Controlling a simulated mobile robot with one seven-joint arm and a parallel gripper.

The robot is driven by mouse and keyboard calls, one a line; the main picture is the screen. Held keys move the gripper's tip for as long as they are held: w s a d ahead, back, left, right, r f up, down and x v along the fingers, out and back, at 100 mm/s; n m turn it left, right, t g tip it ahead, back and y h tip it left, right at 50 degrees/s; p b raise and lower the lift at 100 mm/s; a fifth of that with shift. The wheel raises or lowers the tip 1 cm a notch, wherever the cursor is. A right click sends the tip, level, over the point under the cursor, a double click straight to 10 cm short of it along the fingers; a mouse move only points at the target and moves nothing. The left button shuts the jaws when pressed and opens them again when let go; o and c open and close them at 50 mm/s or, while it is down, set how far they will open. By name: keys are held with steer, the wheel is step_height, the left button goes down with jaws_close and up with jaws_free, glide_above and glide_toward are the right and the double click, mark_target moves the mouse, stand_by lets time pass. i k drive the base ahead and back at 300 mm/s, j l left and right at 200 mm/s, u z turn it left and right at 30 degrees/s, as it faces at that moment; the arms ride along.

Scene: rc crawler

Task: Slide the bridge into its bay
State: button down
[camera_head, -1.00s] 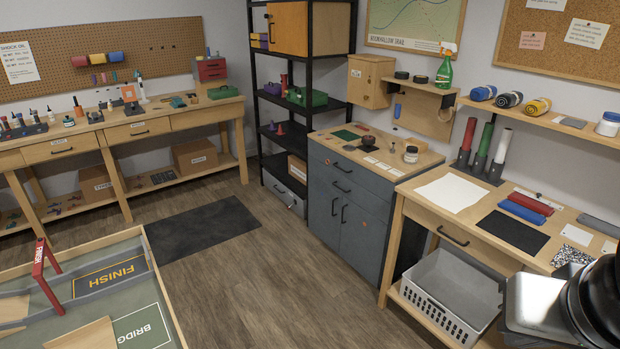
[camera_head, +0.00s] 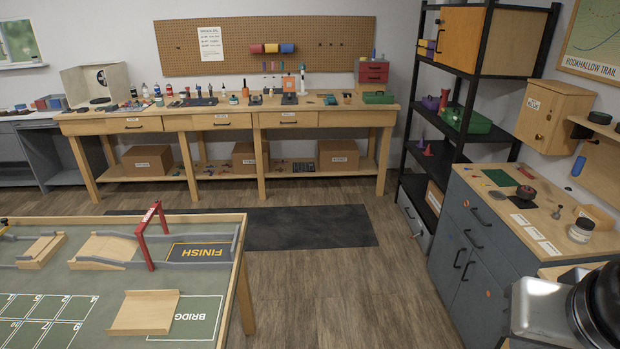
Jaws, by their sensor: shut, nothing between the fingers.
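The course table (camera_head: 236,290) stands at the lower left. A marked green bay (camera_head: 190,328) with a white outline lies near its right edge, and its lettering reads "BRIDG", with the end cut off. A pale wooden piece (camera_head: 145,312) with a raised lip, which looks like the bridge, lies at the left of this bay and overlaps part of its outline. Two more wooden ramp pieces (camera_head: 105,250) (camera_head: 42,252) lie farther back between grey rails. My gripper's fingers are out of view; only dark and silver parts of my own body show at the lower right.
A red finish arch (camera_head: 150,235) stands beside the FINISH panel (camera_head: 200,251). A long workbench (camera_head: 225,120) runs along the back wall. A black shelf rack (camera_head: 465,100) and a grey cabinet (camera_head: 490,245) stand at the right. The wooden floor (camera_head: 345,295) between is open, with a dark mat (camera_head: 310,228).

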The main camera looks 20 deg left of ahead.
mark_target(146, 312)
steer(key=i+u, duration=0.2)
steer(key=u, duration=0.2)
steer(key=i+u, duration=0.2)
steer(key=u, duration=0.2)
steer(key=i+u, duration=0.15)
steer(key=u, duration=0.25)
steer(key=i+l+u, duration=0.15)
steer(key=u, duration=0.2)
steer(key=i+l+u, duration=0.15)
steer(key=u, duration=0.35)
steer(key=i+l+u, duration=0.2)
steer(key=u, duration=0.25)
steer(key=i+l+u, duration=0.15)
steer(key=l+u, duration=0.15)
steer(key=u, duration=0.2)
steer(key=i+l+u, duration=0.15)
steer(key=l+u, duration=0.2)
steer(key=i+l+u, duration=0.1)
steer(key=l+u, duration=0.2)
steer(key=i+l+u, duration=0.1)
steer(key=l+u, duration=0.6)
